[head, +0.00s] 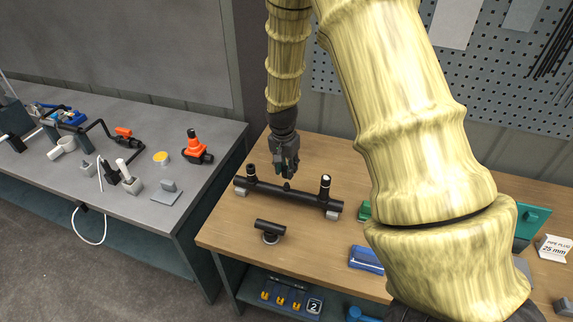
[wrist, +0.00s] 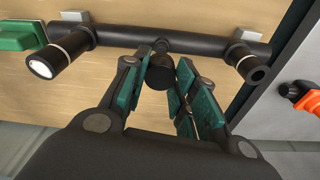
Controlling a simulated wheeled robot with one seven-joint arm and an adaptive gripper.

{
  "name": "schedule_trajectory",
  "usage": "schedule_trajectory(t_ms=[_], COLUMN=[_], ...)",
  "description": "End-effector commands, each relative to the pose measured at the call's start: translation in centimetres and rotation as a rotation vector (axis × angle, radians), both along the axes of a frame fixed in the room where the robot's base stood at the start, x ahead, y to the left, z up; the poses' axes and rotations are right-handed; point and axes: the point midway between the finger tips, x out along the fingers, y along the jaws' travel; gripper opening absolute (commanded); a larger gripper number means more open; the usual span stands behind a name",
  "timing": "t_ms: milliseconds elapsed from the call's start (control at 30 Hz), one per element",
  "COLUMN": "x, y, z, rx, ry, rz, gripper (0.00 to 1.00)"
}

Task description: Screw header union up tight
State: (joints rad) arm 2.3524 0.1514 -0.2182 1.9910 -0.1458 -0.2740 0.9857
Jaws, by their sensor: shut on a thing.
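The header is a black pipe (head: 305,197) lying level on grey blocks on the wooden bench, with an upright stub near each end. The left stub (head: 251,171) and the right stub (head: 326,185) each have a pale ring. My gripper (head: 286,172) points down at the middle of the header. In the wrist view, its teal-padded fingers (wrist: 165,95) close around a short black round fitting (wrist: 162,72) at mid-header, which I take to be the header union. The header (wrist: 200,47) runs behind it. The fitting's threads and seating are hidden.
A black tee (head: 270,228) lies in front of the header on the bench (head: 225,232). A blue item (head: 366,259) and a green block (head: 365,210) are to the right. The grey bench (head: 140,200) at left holds orange-topped valve parts (head: 194,145).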

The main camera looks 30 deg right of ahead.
Motion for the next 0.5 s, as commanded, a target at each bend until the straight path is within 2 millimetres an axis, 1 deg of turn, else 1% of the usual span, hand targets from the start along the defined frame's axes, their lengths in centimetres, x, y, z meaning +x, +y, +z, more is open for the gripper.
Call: schedule_trajectory(t_ms=[33,200,367,500], x=[0.0,0.0,0.0,0.0], y=[0.0,0.0,0.0,0.0], z=[-0.6,-1.8,-2.5,-2.6], rx=[0.000,0.000,0.000,0.000], ry=[0.001,0.001,0.001,0.001], rz=[0.000,0.000,0.001,0.001], gripper=[0.12,0.12,0.12,0.12])
